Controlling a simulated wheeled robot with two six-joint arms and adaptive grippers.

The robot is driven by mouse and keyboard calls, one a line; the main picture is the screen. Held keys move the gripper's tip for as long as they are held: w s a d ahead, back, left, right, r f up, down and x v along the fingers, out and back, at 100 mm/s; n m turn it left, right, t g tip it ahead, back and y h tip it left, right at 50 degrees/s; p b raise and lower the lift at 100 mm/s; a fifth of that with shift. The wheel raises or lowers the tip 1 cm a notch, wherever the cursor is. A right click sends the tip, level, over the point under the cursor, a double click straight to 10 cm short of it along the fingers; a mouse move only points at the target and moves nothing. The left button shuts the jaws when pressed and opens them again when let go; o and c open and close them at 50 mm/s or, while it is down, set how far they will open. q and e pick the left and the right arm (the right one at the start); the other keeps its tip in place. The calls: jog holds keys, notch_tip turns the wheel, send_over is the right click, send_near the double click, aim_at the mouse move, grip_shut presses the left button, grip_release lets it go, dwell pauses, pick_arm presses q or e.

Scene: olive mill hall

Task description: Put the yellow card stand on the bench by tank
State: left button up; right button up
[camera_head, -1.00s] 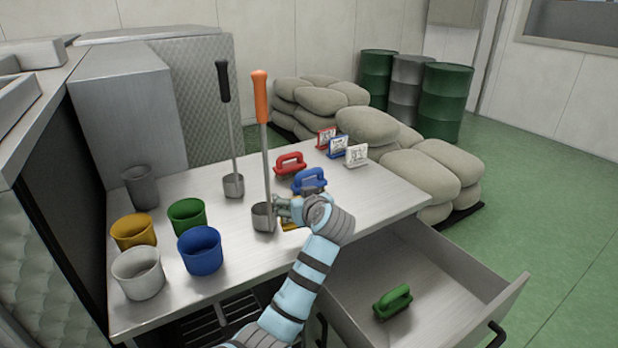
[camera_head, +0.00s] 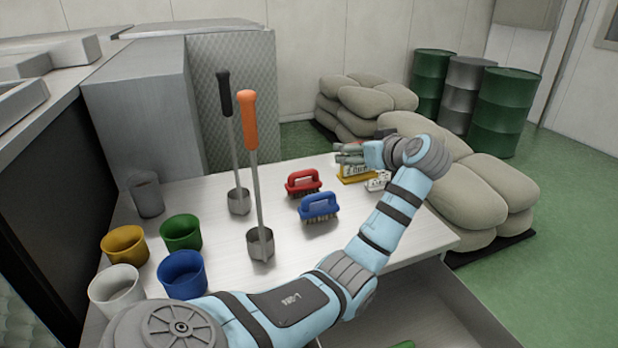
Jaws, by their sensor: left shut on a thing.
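The yellow card stand (camera_head: 352,178) is at the back right of the bench (camera_head: 200,215), and my left gripper (camera_head: 350,155) is shut on it from above. The arm reaches across the bench from the bottom left. The white card stand (camera_head: 378,182) is just right of the yellow one. I cannot tell whether the yellow stand touches the bench top. The red and blue card stands are hidden behind the gripper and the yellow stand. My right gripper is not in view.
A red brush (camera_head: 303,183) and a blue brush (camera_head: 319,207) lie left of the gripper. Two tall ladles, orange-handled (camera_head: 249,120) and black-handled (camera_head: 225,95), stand mid-bench. Several cups, including a yellow one (camera_head: 124,245), are at left. An open drawer (camera_head: 450,315) juts out at the front right.

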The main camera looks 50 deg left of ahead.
pick_arm(q)
notch_tip(320, 180, down, 19)
jog(key=shift+w+r+b, duration=0.1)
jog(key=shift+r+b, duration=0.05)
jog(key=shift+b, duration=0.45)
jog(key=o, duration=1.3)
jog(key=shift+c, duration=0.2)
jog(key=shift+r, duration=0.15)
jog(key=v, duration=1.2)
